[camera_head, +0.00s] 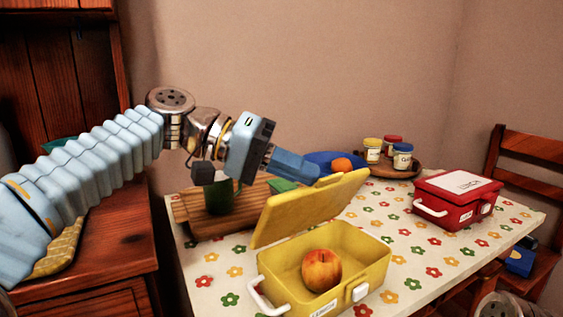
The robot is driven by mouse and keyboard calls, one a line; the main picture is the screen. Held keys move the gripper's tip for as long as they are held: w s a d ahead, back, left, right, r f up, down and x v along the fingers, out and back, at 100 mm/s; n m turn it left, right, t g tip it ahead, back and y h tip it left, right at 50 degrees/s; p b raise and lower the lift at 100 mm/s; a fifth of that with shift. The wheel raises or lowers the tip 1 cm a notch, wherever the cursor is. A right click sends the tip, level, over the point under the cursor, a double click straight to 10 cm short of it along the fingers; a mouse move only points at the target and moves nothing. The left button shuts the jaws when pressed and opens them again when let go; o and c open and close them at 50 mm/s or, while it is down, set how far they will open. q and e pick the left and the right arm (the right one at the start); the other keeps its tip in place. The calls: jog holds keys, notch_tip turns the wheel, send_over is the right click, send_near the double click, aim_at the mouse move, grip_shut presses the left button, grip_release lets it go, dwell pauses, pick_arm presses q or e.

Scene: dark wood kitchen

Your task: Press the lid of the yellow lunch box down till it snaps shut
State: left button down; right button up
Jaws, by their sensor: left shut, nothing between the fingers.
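The yellow lunch box (327,268) stands on the flowered tablecloth at the front of the table. Its lid (310,208) is raised, tilted up and back from the hinge side. A peach (321,270) lies inside the box. A white handle (263,296) is on the left end and a white latch (360,292) on the front. My left gripper (312,172) is shut and empty, with its blue fingers just behind and above the lid's upper edge. I cannot tell whether they touch the lid. My right gripper is not in view.
A red lunch box (457,200) stands shut at the right. Behind are a blue bowl (327,158) with an orange fruit (341,164) and several jars (402,157) on a round tray. A wooden board (186,213) with a green mug (218,197) is at the left. A chair (530,165) stands right.

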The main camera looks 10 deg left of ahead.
pick_arm(q)
jog(key=s+d+f+m+t+y+b, duration=0.4)
jog(key=s+d+f+t+y+b, duration=0.1)
jog(key=f, duration=0.6)
jog(key=shift+s+d+f+m+y, duration=0.35)
jog(key=shift+s+d+y, duration=0.35)
jog(key=shift+s+d, duration=0.65)
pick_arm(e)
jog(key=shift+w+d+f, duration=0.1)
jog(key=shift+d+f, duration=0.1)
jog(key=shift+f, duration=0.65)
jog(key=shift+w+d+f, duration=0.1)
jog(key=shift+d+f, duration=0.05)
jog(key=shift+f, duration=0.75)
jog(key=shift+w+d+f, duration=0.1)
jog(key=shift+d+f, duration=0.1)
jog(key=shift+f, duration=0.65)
pick_arm(q)
jog(key=shift+s+a, duration=0.25)
jog(key=shift+r, duration=0.15)
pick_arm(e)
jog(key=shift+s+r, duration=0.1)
